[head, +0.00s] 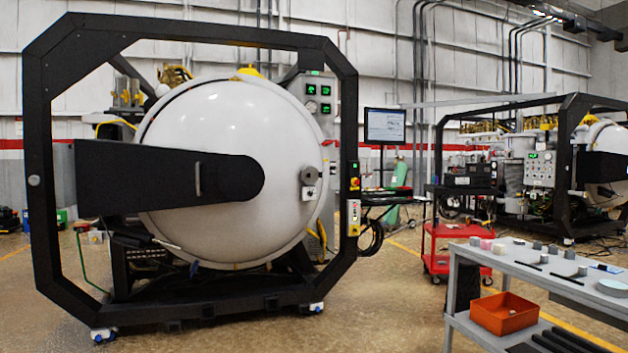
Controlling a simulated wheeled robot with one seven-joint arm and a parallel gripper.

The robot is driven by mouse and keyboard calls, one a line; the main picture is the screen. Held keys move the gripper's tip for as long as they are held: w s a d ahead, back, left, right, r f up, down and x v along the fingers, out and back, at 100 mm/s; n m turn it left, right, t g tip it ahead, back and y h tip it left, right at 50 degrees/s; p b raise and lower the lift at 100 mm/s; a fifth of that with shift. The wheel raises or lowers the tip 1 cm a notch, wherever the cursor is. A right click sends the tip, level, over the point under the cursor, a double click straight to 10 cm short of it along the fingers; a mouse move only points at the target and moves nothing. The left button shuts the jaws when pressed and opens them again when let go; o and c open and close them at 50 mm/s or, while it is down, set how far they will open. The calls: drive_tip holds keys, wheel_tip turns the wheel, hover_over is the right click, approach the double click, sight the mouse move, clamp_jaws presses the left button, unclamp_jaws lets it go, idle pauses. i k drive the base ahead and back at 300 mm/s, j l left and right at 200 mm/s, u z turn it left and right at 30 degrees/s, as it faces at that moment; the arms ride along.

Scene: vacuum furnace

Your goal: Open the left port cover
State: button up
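A large white domed furnace door (220,125) faces me on the left, inside a black angular frame (40,200). A broad black hinge arm (130,175) reaches from the frame's left post to the middle of the dome and bears a small upright handle. The dome appears closed against the chamber behind it. A small round metal fitting (309,176), perhaps a port cover, sits at the dome's right edge and appears shut. A small pale box with a dark knob (310,193) is just below it. I cannot tell which part is the left port cover. My gripper is not in view.
A control panel with green displays (318,100) stands right of the dome. A monitor (384,126) and red cart (455,245) are further right. A grey table (560,270) with small parts and an orange bin (503,313) fills the lower right. Floor between is clear.

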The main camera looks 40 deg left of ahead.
sight(312, 175)
drive_tip(key=u, duration=1.9)
drive_tip(key=i+j+z, duration=0.1)
drive_tip(key=i, duration=0.35)
drive_tip(key=i+j+z, duration=0.15)
drive_tip(key=i, duration=0.25)
drive_tip(key=i+j+z, duration=0.1)
drive_tip(key=i+j, duration=0.2)
drive_tip(key=i, duration=0.1)
